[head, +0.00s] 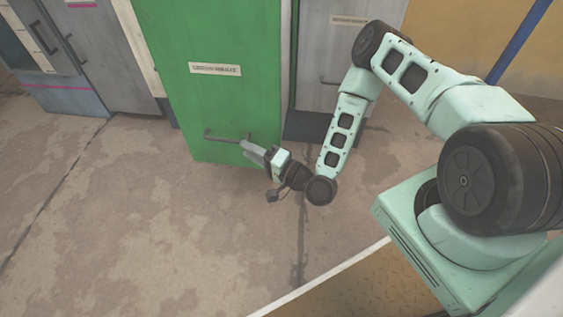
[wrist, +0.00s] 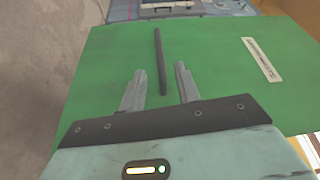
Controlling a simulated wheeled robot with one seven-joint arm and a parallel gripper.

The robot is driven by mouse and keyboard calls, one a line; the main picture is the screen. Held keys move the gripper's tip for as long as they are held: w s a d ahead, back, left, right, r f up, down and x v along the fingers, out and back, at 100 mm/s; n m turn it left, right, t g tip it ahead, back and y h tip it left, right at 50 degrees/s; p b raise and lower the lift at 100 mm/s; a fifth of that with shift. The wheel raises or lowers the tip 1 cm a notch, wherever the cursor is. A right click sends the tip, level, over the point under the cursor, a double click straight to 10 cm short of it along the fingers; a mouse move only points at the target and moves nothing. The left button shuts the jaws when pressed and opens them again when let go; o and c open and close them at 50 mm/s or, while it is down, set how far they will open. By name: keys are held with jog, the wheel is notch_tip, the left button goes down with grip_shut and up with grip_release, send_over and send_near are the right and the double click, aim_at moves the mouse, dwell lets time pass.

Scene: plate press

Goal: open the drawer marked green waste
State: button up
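The green drawer front (head: 215,50) stands left of my arm in the head view and fills much of the wrist view (wrist: 225,75). Its pale label (head: 215,68) has lettering too small to read surely; it also shows in the wrist view (wrist: 262,60). A dark bar handle (head: 222,138) sits low on the front. My gripper (head: 247,148) is at the handle's right end. In the wrist view, the two fingers (wrist: 159,72) are apart, with the handle (wrist: 159,55) running between them. I cannot tell whether either finger touches it.
A grey front (head: 320,70) with its own label and handle stands right of the green one. Grey cabinets (head: 105,60) stand at the left. The concrete floor (head: 120,220) before the green front is clear. A pale-edged ochre floor area (head: 350,290) lies near my base.

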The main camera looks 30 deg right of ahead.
jog(key=p+v, duration=0.2)
jog(key=v, duration=0.8)
jog(key=shift+s, duration=0.15)
jog(key=w+a+r+n+g, duration=0.3)
jog(key=w+a+n+g, duration=0.25)
jog(key=n+g, duration=0.4)
notch_tip(320, 180, up, 6)
jog(key=a+n+g+h, duration=0.1)
jog(key=n+g+h, duration=0.1)
jog(key=n+h, duration=0.25)
jog(key=s+a+r+n+g+h+p, duration=0.1)
jog(key=s+r+n+g+h+p, duration=0.3)
jog(key=s+r, duration=1.7)
notch_tip(320, 180, up, 35)
jog(key=p, duration=3.2)
jog(key=shift+f+m+h+p, duration=0.2)
jog(key=shift+m+h+p, duration=0.1)
jog(key=shift+m+h, duration=0.15)
